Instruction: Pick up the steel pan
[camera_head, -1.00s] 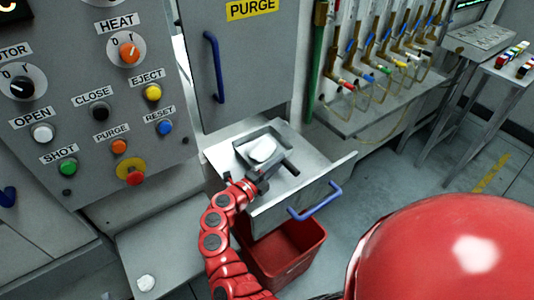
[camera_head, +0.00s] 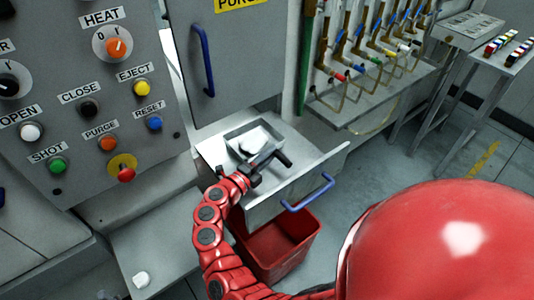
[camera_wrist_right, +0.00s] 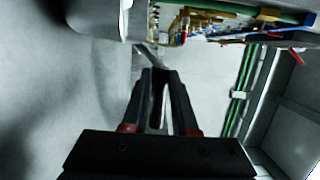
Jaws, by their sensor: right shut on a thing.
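The steel pan (camera_head: 232,137) is a shallow square grey pan with a white lump (camera_head: 253,143) in it. It is at the open drawer (camera_head: 300,180) below the purge door; whether it still touches the drawer floor I cannot tell. In the right wrist view the fingers (camera_wrist_right: 160,85) are close together on a thin piece, and a pale rounded shape shows at the upper left. My left gripper is out of view.
A red bin (camera_head: 285,250) stands under the drawer, which has a blue handle (camera_head: 308,194). The control panel (camera_head: 60,110) with buttons is at the left. A rack of hoses (camera_head: 365,70) is at the back right. Open floor lies to the right.

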